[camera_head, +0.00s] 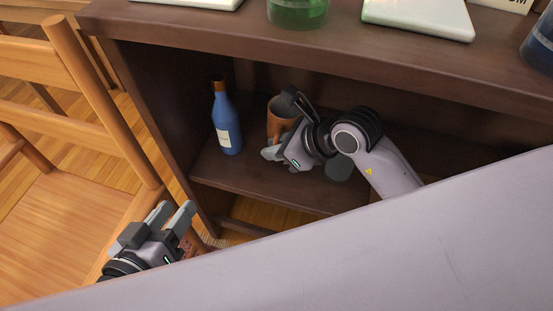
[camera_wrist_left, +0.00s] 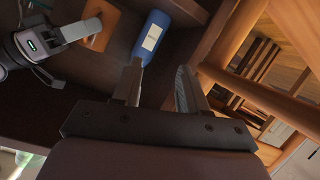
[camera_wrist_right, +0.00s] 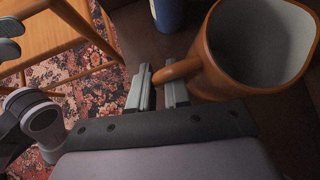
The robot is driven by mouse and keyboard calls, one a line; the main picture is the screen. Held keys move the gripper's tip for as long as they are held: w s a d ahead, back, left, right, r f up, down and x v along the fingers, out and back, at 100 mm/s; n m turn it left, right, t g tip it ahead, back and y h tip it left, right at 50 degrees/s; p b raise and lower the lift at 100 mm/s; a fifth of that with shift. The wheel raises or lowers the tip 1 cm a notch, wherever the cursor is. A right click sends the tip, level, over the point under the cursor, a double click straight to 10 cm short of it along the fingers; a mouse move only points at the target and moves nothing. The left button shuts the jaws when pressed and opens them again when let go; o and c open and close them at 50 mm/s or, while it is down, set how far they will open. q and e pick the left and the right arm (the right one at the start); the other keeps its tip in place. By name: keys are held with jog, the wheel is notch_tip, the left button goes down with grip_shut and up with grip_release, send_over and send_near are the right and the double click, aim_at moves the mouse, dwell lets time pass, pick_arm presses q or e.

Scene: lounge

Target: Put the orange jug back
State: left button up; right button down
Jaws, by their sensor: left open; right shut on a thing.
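The orange jug (camera_head: 281,112) is inside the shelf compartment, upright, to the right of a blue bottle. Its lower part is hidden by my right gripper (camera_head: 274,152) in the head view. In the right wrist view the jug (camera_wrist_right: 215,75) shows its open, empty top, and my right gripper (camera_wrist_right: 160,83) is shut on its handle. I cannot tell whether its base touches the shelf board (camera_head: 235,172). My left gripper (camera_head: 174,216) is open and empty, outside the shelf near the chair. The jug also shows in the left wrist view (camera_wrist_left: 101,25).
The blue bottle (camera_head: 228,125) stands left of the jug on the same board. A wooden chair (camera_head: 75,200) is at the left. The cabinet top (camera_head: 200,27) carries a green glass vessel (camera_head: 297,10), a white tablet-like slab (camera_head: 418,17) and a dark blue vessel (camera_head: 541,45).

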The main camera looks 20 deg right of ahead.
notch_tip(320, 180, down, 3)
jog(key=shift+f+b, duration=0.15)
jog(key=shift+b, duration=0.5)
jog(key=shift+f, duration=0.3)
pick_arm(q)
jog(key=shift+a+f, duration=0.1)
jog(key=shift+a, duration=0.05)
pick_arm(e)
jog(key=shift+w, duration=0.1)
jog(key=c, duration=1.1)
grip_release()
jog(key=shift+f, duration=0.15)
pick_arm(q)
jog(key=shift+t, duration=0.3)
